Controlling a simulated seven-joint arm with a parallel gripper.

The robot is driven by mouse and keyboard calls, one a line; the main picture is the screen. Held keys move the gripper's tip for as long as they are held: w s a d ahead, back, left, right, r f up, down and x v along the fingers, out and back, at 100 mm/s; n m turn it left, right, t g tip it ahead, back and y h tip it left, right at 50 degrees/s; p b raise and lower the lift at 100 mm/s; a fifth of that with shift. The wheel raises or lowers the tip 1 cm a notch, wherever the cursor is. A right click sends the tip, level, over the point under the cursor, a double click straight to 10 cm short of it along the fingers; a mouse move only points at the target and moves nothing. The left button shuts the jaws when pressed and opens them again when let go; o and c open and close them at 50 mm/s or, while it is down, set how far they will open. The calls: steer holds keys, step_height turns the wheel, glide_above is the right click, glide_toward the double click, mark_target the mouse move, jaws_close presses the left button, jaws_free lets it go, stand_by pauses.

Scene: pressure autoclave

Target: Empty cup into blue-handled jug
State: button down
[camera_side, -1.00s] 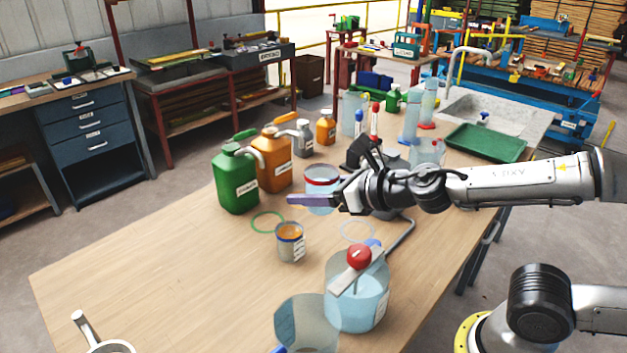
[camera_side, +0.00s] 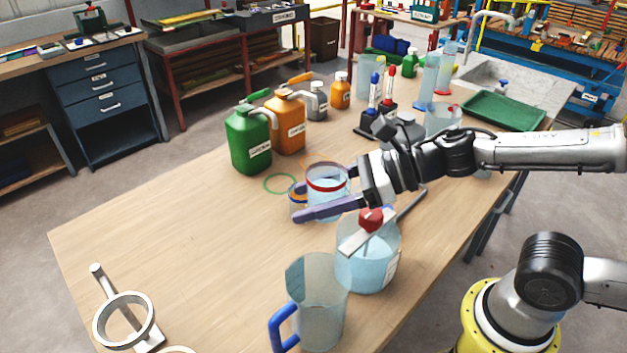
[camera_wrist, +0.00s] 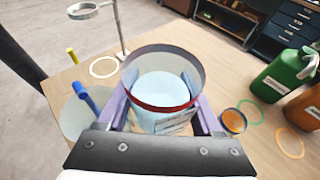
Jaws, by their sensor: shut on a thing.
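The clear cup (camera_side: 327,180) with a red band sits between the fingers of my gripper (camera_side: 325,200), which is shut on it. In the wrist view the cup (camera_wrist: 163,85) looks upright, with pale blue liquid inside. The clear jug with the blue handle (camera_side: 318,295) stands on the table nearer the side camera, below and left of the gripper in that picture. The jug looks empty. In the wrist view part of this jug (camera_wrist: 78,118) shows left of the cup. The cup is apart from the jug.
A clear vessel of blue liquid (camera_side: 368,262) with a red knob and flat bar on top stands right beside the jug. A small orange-filled jar (camera_wrist: 233,121) is near my gripper. Green (camera_side: 248,140) and orange (camera_side: 290,123) canisters stand behind.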

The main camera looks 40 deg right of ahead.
steer(key=shift+f, duration=1.25)
